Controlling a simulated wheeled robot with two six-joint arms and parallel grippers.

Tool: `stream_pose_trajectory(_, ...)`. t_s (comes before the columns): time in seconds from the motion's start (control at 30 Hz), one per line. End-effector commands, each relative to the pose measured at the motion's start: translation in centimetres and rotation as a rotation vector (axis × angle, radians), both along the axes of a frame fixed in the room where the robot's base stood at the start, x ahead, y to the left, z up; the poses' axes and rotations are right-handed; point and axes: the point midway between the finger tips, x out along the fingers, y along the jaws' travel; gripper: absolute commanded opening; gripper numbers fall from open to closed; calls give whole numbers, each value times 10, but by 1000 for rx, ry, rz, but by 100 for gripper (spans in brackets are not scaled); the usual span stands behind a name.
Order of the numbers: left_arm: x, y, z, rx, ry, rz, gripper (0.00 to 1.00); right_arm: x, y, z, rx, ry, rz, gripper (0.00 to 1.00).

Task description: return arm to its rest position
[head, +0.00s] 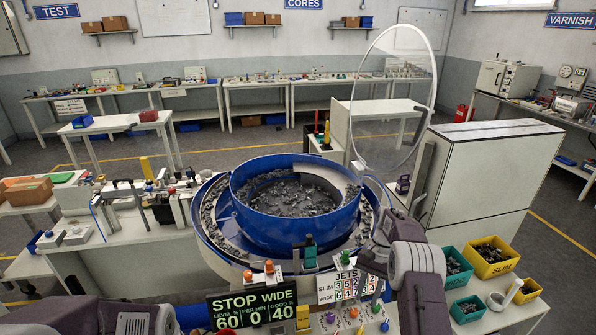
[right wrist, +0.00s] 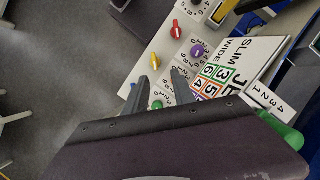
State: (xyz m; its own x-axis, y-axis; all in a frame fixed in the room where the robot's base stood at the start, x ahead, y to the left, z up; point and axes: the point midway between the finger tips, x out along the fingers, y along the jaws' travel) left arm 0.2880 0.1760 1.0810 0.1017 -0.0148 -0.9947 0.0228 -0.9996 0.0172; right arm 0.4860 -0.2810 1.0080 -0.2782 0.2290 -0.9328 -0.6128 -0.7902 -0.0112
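My right arm (head: 408,230) shows at the lower right of the head view, bent down beside the blue bowl feeder. My right gripper (right wrist: 160,82) has its two grey fingers apart in the right wrist view, with nothing seen held between them. The fingers are over the control panel (right wrist: 160,70), with a green knob (right wrist: 157,104) seen between them. Whether they touch the panel cannot be told. Only part of my left arm (head: 62,315) shows at the bottom left of the head view, and its gripper is out of sight.
The blue bowl (head: 250,212) holds many small dark parts. A JETS sign (head: 346,286) and a STOP WIDE display (head: 252,307) stand in front of it. Yellow (head: 490,268) and green bins hold parts at the right, near a tall grey cabinet (head: 485,170). A clear round cover (head: 395,95) stands raised behind.

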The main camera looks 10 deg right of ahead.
Motion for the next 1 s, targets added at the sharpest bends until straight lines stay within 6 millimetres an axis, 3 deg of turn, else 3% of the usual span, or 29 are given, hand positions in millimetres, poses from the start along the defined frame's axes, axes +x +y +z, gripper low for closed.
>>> stream_pose_trajectory(0.07, 0, 0, -6, 0, 0, 0, 0, 17, 12, 33, -21, -76, 36, 31)
stream_pose_trajectory(0.13, 0, 0, -11, 0, 0, 0, 0, 13, 30, 64, -28, -104, 76, 31)
stream_pose_trajectory(0.23, 0, 0, -17, 0, 0, 0, 0, -8, 57, 95, -42, -132, 136, 31)
stream_pose_trajectory(0.37, 0, 0, -24, 0, 0, 0, 0, -50, 86, 115, -66, -198, 232, 31)
stream_pose_trajectory(0.53, 0, 0, -32, 0, 0, 0, 0, -126, 107, 102, -99, -293, 383, 31)
stream_pose_trajectory(0.7, 0, 0, -32, 0, 0, 0, 0, -196, 105, 64, -122, -353, 512, 31)
stream_pose_trajectory(0.77, 0, 0, -32, 0, 0, 0, 0, -213, 103, 49, -125, -356, 545, 31)
stream_pose_trajectory(0.83, 0, 0, -32, 0, 0, 0, 0, -217, 101, 38, -133, -385, 584, 31)
stream_pose_trajectory(0.9, 0, 0, -32, 0, 0, 0, 0, -203, 100, 40, -148, -440, 605, 31)
stream_pose_trajectory(1.0, 0, 0, -32, 0, 0, 0, 0, -199, 100, 40, -151, -456, 621, 31)
